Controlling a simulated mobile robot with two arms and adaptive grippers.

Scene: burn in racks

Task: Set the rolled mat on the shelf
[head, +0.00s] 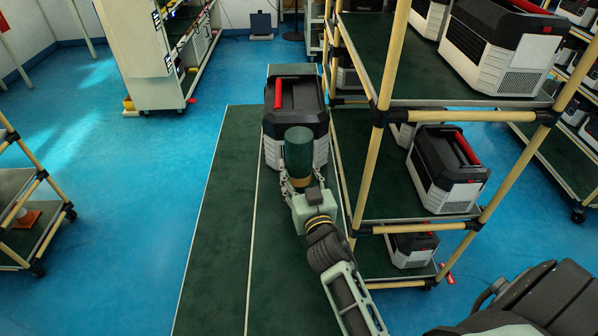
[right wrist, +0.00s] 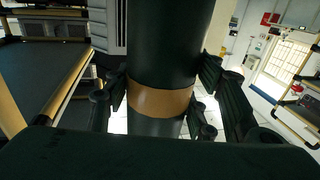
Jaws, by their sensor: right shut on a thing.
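The rolled mat (head: 299,150) is a dark green cylinder, held upright. In the right wrist view the rolled mat (right wrist: 160,42) has a tan band (right wrist: 160,102) around it. My right gripper (head: 300,184) is shut on it, with fingers on both sides near the band. The mat is in front of a black and grey box with a red handle (head: 285,92) and hides part of it. The shelf rack (head: 375,205), with tan posts and green decks, stands just right of the gripper. My left gripper is not in view.
The rack's upper deck (head: 372,58) and middle deck hold boxes (head: 447,170) with red handles. Bare green deck shows at their left. A long green strip (head: 222,215) lies below and left of my arm. Blue floor (head: 110,240) is open at left, with another rack (head: 30,215) at the far left.

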